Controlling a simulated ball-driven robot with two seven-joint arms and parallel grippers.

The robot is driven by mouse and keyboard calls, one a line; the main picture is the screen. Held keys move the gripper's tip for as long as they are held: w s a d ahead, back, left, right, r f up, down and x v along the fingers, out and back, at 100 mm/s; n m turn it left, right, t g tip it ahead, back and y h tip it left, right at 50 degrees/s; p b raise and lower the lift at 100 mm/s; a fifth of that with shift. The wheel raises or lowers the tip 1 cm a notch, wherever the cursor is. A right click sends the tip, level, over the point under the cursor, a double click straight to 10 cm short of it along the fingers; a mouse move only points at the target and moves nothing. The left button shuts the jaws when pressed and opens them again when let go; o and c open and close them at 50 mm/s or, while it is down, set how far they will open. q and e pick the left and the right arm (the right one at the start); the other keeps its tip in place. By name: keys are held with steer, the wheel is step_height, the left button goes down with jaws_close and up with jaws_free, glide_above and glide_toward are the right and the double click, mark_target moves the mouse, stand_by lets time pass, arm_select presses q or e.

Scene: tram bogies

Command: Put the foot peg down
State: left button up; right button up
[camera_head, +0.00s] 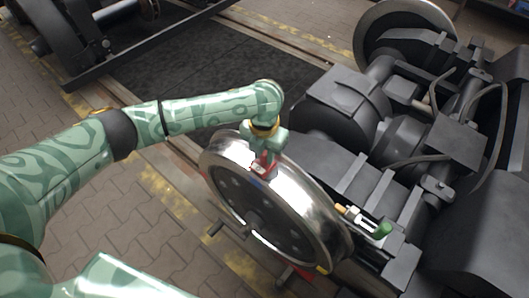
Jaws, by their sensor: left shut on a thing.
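My left gripper (264,159) is at the top of a shiny steel wheel (305,212), pointing down at its rim. It is shut on a small red piece (262,171), which I take to be the foot peg. The red piece is at the rim, and the fingers hide part of it. I cannot tell whether it rests on the wheel or is just above it. My right gripper is not in view.
The wheel belongs to a dark bogie (350,105) filling the right side. A green-handled tool (381,231) lies on the bogie right of the wheel. A dark mat (190,70) lies behind my left arm. Paved floor (165,235) is open at the lower left.

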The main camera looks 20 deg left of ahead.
mark_target(264, 153)
arm_select(q)
steer(key=shift+f, duration=0.2)
steer(key=o, duration=1)
steer(key=shift+c, duration=0.2)
step_height(264, 153, up, 12)
steer(key=p, duration=0.5)
steer(key=shift+r+p, duration=0.2)
steer(key=shift+p, duration=0.2)
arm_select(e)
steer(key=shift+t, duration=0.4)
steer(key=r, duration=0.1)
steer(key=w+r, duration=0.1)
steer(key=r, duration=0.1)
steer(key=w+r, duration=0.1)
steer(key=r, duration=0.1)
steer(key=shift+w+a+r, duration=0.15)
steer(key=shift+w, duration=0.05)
